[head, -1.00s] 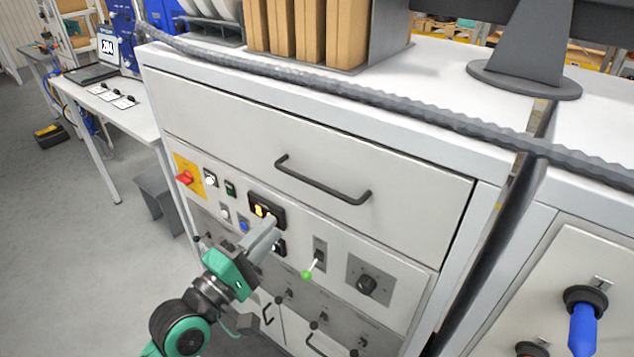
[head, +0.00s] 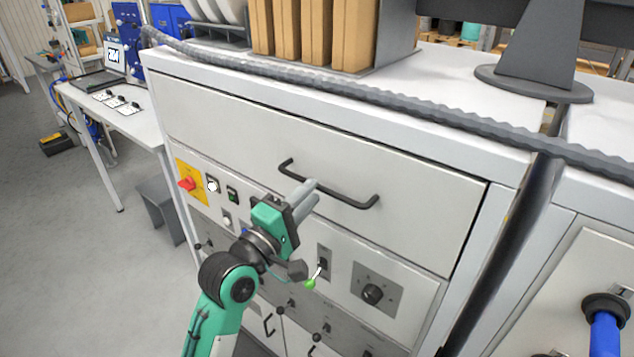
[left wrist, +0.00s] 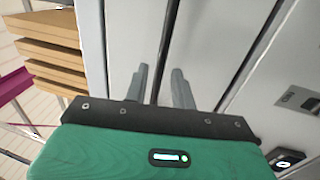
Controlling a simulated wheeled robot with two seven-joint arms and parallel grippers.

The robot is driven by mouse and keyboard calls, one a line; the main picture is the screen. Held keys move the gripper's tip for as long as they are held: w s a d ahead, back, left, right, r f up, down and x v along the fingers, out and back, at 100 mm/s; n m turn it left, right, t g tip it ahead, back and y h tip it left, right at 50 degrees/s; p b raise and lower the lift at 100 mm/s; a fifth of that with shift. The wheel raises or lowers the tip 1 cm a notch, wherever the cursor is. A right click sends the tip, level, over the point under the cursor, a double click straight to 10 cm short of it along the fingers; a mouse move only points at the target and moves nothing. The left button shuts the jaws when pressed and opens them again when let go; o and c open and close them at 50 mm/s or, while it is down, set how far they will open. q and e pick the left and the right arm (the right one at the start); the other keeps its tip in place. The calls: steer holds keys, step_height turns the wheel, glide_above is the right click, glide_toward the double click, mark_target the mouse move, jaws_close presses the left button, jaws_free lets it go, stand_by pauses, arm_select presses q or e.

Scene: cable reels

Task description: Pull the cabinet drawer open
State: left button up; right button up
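The cabinet drawer (head: 400,180) is a wide pale front panel at the top of the cabinet, and it is shut. Its dark bar handle (head: 352,199) runs along the middle of the panel and shows as a dark bar in the left wrist view (left wrist: 168,45). My left gripper (head: 308,190) is in front of the handle and hides part of it. In the left wrist view its two grey fingers (left wrist: 160,84) stand apart, with the bar running between them and gaps on both sides. I cannot tell whether they touch it. My right gripper is in neither view.
Below the drawer is a panel with a red switch (head: 188,184), buttons, a green-tipped lever (head: 310,284) and a dark knob (head: 372,294). A thick grey cable (head: 330,92) lies along the cabinet top.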

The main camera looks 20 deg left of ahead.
arm_select(q)
steer(key=shift+p+x, duration=0.35)
steer(key=shift+x, duration=1.3)
jaws_close()
